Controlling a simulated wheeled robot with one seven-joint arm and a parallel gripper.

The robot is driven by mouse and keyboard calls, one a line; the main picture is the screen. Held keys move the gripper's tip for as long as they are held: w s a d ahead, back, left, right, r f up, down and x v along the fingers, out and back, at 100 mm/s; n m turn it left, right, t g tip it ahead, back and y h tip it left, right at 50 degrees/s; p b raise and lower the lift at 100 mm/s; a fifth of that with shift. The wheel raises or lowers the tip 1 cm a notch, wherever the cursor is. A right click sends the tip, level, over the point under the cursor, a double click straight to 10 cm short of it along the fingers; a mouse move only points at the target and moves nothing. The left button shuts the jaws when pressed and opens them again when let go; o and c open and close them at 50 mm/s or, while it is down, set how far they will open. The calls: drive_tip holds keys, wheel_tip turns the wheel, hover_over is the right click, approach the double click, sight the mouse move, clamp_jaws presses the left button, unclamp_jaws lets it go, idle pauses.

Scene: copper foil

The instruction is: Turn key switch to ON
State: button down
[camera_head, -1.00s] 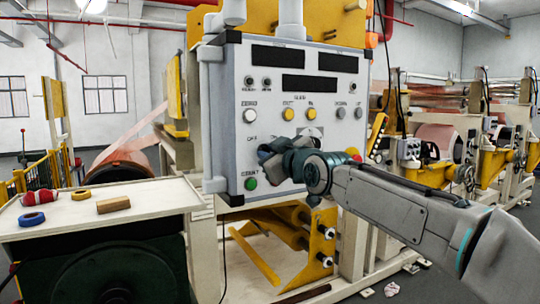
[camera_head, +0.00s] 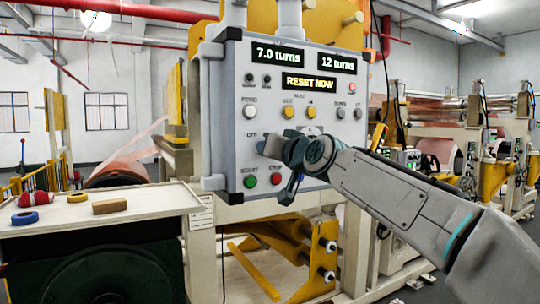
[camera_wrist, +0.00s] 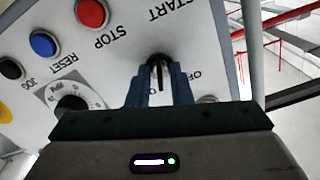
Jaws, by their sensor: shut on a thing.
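The grey control panel (camera_head: 225,100) stands upright in the head view. Its displays (camera_head: 308,84) are lit and read "7.0 turns", "12 turns" and "RESET NOW". My gripper (camera_head: 272,148) is at the lower middle of the panel, right of the "OFF" label, and hides the key switch there. In the wrist view the dark key (camera_wrist: 158,74) stands between the two blue-grey fingers (camera_wrist: 160,88), which are shut on it. The "OFF" lettering is partly covered by a finger, so I cannot read the key's exact position against the labels.
A green START button (camera_head: 250,181) and a red STOP button (camera_head: 277,179) sit just below my gripper. In the wrist view a blue button (camera_wrist: 44,44) and a dial (camera_wrist: 72,104) are nearby. A side table (camera_head: 150,196) at left holds tape rolls and a wooden block.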

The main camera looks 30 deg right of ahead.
drive_tip(key=shift+m, duration=1)
drive_tip(key=c, duration=1.6)
unclamp_jaws()
drive_tip(key=shift+s+f+b, duration=0.1)
drive_tip(key=shift+b, duration=0.3)
